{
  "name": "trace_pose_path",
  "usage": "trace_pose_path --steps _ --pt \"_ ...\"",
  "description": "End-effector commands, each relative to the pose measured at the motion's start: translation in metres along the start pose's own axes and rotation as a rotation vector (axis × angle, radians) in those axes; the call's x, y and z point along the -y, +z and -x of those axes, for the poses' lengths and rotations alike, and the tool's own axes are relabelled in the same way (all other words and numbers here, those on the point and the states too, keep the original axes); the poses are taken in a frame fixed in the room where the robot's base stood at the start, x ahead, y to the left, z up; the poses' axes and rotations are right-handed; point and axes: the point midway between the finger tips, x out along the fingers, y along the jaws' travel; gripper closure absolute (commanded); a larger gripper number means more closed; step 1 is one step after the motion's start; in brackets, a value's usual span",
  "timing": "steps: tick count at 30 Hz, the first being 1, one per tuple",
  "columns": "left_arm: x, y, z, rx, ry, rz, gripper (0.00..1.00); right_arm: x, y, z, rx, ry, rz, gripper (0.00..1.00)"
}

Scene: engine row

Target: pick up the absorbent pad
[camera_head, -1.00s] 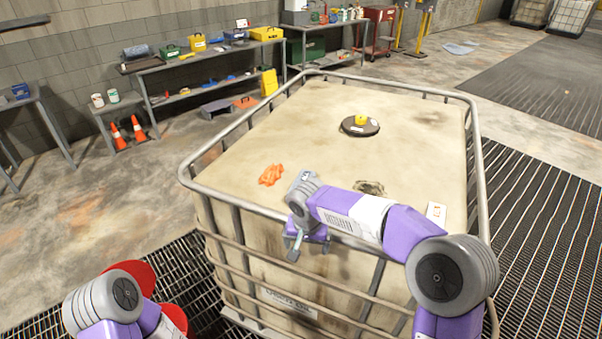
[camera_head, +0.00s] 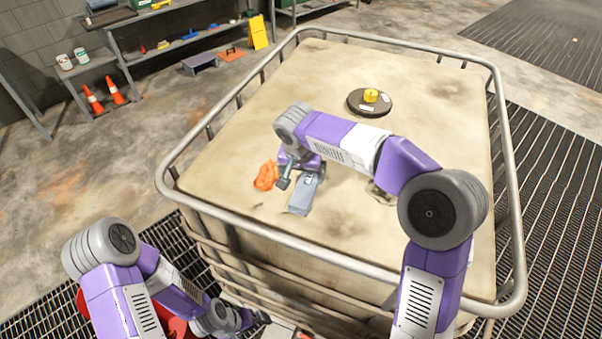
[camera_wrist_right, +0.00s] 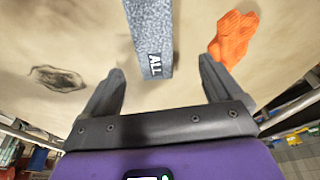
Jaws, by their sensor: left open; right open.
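The absorbent pad, a grey speckled strip with a black label, lies on top of the stained tank (camera_head: 330,70); in the head view the pad (camera_head: 303,196) is partly hidden by my right gripper. My right gripper (camera_head: 285,183) is open above the tank top, close by the pad. In the right wrist view the pad (camera_wrist_right: 153,35) shows ahead of and between the two spread fingers of the gripper (camera_wrist_right: 160,72), and neither finger appears to touch it. My left gripper (camera_head: 262,318) is low at the tank's front side, with no pad in it.
A crumpled orange item (camera_head: 265,175) lies left of the pad, and also shows in the right wrist view (camera_wrist_right: 233,38). A dark lid with a yellow cap (camera_head: 370,98) is farther back. A metal rail (camera_head: 250,228) rings the tank top. Shelves stand behind.

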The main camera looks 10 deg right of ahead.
Motion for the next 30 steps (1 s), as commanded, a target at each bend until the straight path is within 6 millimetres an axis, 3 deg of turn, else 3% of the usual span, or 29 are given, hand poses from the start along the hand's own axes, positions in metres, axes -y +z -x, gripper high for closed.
trace_pose_path --steps 15,23,24,30 --pt "-0.003 0.001 0.008 0.003 0.0 0.001 0.0 -0.001 -0.002 -0.065 0.003 0.0 0.002 0.07" --pt "-0.003 0.002 0.008 0.003 0.0 0.001 0.0 -0.001 -0.002 -0.07 0.0 -0.002 0.001 0.07" --pt "-0.003 0.002 0.008 0.003 0.0 0.001 0.0 -0.001 -0.002 -0.07 0.0 -0.002 0.001 0.09" --pt "-0.003 0.002 0.008 0.003 0.0 0.001 0.0 -0.001 -0.002 -0.069 0.0 -0.001 0.001 0.4"
